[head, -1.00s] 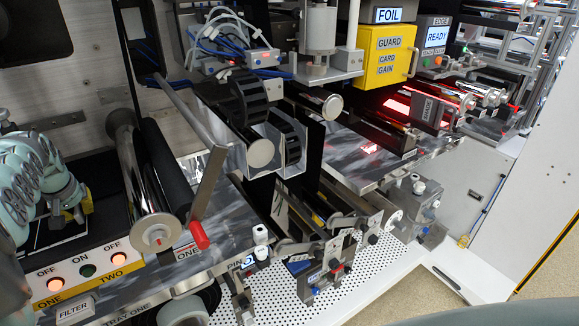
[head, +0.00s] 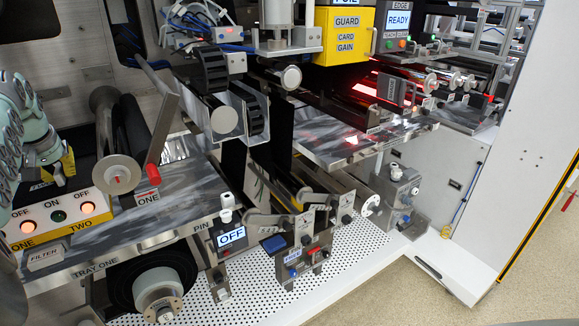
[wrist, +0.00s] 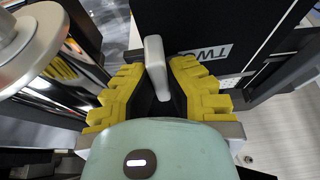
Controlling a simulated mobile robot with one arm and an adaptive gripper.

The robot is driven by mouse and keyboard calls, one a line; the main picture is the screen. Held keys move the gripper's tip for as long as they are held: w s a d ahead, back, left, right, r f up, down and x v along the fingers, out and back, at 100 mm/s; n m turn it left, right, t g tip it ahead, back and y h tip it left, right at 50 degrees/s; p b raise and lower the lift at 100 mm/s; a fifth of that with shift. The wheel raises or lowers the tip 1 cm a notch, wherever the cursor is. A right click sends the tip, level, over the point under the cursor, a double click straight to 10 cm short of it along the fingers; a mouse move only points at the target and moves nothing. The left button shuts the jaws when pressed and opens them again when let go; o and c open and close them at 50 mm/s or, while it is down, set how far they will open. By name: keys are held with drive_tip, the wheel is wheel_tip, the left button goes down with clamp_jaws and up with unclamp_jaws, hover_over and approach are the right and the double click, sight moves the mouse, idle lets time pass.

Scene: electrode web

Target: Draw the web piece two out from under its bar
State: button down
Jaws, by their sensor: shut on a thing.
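In the wrist view, my gripper (wrist: 160,75) has its yellow stepped fingers closed around a small pale grey handle (wrist: 153,50). A black sheet-like piece (wrist: 215,20) with a white TWO label, upside down in this view, lies just beyond the fingertips. I cannot tell whether the handle is joined to it. In the head view my gripper (head: 62,172) is at the left edge, low behind the button panel, and its grip is too small to read. A bar over the web piece cannot be made out clearly.
A shiny roller (head: 118,172) with a lever (head: 163,130) ending in red stands right of my gripper. The button panel (head: 60,232), marked ONE and TWO, is in front. A metal deck (head: 190,195) and a perforated white floor (head: 345,250) lie to the right.

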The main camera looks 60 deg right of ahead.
drive_tip(key=shift+s+r, duration=0.1)
drive_tip(key=shift+s, duration=0.3)
drive_tip(key=shift+r+b, duration=0.55)
drive_tip(key=shift+b, duration=0.05)
